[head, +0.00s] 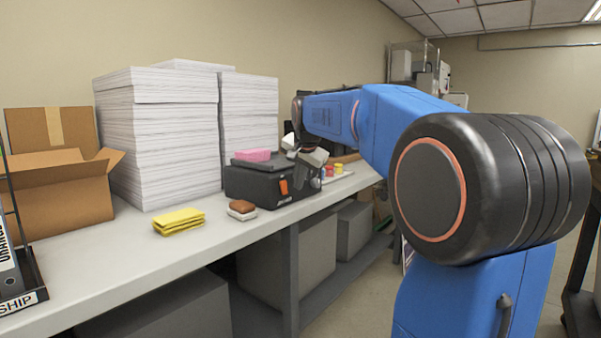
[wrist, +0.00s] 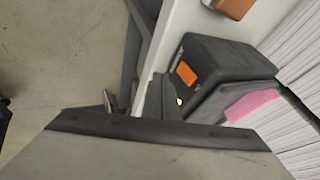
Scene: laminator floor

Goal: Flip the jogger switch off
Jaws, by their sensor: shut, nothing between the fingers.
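The jogger (head: 262,187) is a black box on the bench with a dark tray on top. Its orange switch (head: 284,187) is on the front face, near the right end. In the wrist view the jogger (wrist: 210,55) lies right of centre and its orange switch (wrist: 186,73) shows clear. I cannot tell which way the switch is tipped. My gripper (head: 312,165) is shut and empty, at the jogger's right end, close to the switch but seemingly apart from it. Part of the jogger's right end is hidden behind my gripper.
A pink pad (head: 254,155) lies on the jogger's tray. Yellow cloths (head: 179,221) and a brown-and-white block (head: 241,209) sit in front on the bench (head: 130,262). Tall paper stacks (head: 158,140) stand behind. An open carton (head: 62,195) is at left. Open floor lies right of the bench.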

